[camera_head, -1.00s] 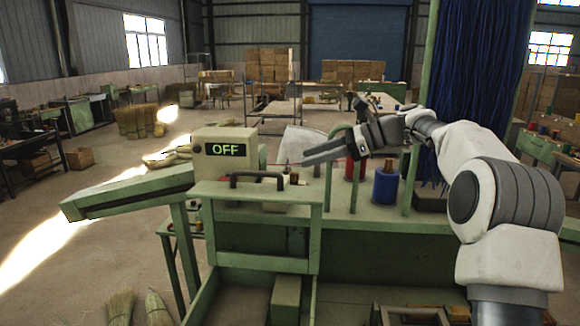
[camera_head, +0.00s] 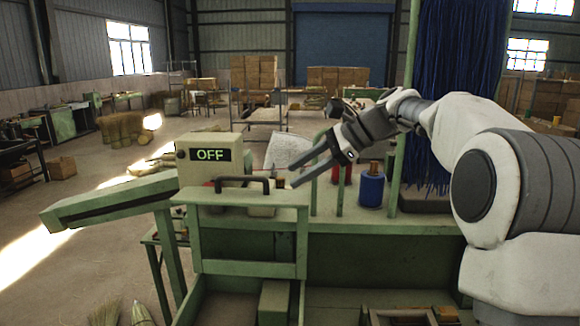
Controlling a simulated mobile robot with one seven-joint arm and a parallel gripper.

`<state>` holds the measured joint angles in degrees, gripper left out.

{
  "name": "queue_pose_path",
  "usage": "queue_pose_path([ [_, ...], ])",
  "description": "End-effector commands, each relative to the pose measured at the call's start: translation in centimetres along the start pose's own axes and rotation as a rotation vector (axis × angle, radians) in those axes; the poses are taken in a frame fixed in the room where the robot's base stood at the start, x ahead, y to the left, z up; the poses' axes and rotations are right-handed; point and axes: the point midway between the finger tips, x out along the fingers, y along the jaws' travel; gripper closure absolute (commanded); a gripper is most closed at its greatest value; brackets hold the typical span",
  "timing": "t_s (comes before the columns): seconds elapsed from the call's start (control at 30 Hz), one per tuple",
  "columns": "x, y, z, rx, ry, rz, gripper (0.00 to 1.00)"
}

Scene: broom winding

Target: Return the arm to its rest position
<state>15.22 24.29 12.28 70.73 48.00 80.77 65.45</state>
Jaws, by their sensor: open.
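My gripper (camera_head: 309,170) hangs at the end of my white and grey arm, over the green winding machine's table. Its two dark fingers point left and down, apart from each other with nothing between them. The fingertips are to the right of the control box (camera_head: 208,168), whose display reads OFF. A blue spool (camera_head: 371,189) stands upright on the table to the right of the fingers. A red spool stands just behind the gripper and is partly hidden by it.
A dark handle (camera_head: 242,181) sits on the green front frame (camera_head: 252,268). Blue bristle strands (camera_head: 459,80) hang at the right behind my arm. A green beam (camera_head: 110,205) reaches out to the left. Stacked boxes (camera_head: 254,72) stand far back, and the floor at left is mostly open.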

Motion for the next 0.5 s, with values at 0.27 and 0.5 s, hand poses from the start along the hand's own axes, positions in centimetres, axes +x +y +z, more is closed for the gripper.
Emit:
queue_pose_path([
  [0.27,-0.1,7.4,0.5,-0.292,0.241,0.059,0.50],
  [0.5,-1.2,14.2,-0.2,-0.551,0.425,0.139,0.50],
])
